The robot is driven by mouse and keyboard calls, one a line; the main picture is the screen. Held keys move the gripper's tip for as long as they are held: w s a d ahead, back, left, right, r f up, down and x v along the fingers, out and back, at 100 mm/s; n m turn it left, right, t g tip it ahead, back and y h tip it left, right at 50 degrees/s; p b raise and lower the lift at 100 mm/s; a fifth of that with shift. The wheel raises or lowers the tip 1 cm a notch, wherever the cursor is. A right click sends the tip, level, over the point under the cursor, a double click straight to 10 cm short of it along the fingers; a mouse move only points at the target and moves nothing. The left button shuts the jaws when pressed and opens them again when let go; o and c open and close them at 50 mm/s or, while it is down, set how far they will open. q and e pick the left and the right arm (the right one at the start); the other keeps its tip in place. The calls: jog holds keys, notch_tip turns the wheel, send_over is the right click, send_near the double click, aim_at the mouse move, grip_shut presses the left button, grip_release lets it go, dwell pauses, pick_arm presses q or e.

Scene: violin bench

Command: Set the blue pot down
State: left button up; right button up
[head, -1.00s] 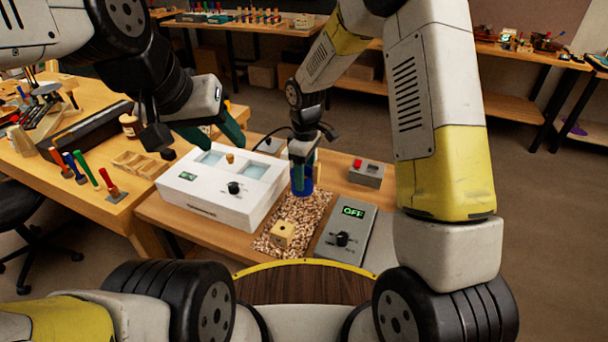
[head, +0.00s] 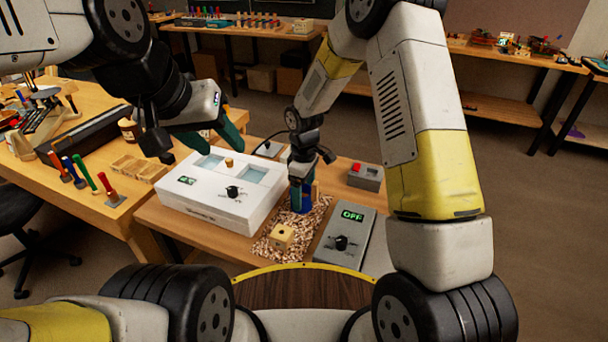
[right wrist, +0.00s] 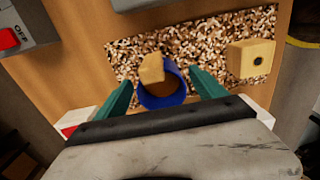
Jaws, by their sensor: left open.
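The blue pot (head: 308,203) stands on a patch of wood chips (head: 262,246), with a tan piece (right wrist: 152,69) sticking out of its mouth. In the right wrist view the pot (right wrist: 158,101) looks upright, with brown contents. My right gripper (head: 301,190) is down around the pot. In the wrist view its teal fingers (right wrist: 160,78) stand on either side, with a narrow gap on the right side; contact on the left is hard to judge. My left gripper (head: 204,133) is open and empty above the white box's back left.
A white box (head: 212,208) with a knob is left of the chips. A small wooden block (head: 282,236) sits on the chips. A grey box (head: 344,236) reading OFF stands right, and a grey box with a red button (head: 364,179) behind it.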

notch_tip(320, 180, up, 12)
jog(key=s+d+r+m+t+y, duration=0.1)
jog(key=s+d+r+m, duration=0.25)
jog(key=r, duration=0.35)
jog(key=s+d+r+m+t, duration=0.2)
jog(key=s+d+r+m, duration=0.1)
jog(key=s+d+r, duration=0.3)
jog(key=s+d+r+m+t, duration=0.1)
jog(key=s+d+r+m, duration=0.1)
jog(key=s, duration=0.4)
jog(key=s+d+r+m+t+y, duration=0.1)
jog(key=s+d+r+m+t, duration=0.1)
jog(key=s+r+m, duration=0.2)
jog(key=s, duration=0.2)
jog(key=shift+s+d, duration=0.35)
jog(key=shift+m, duration=0.25)
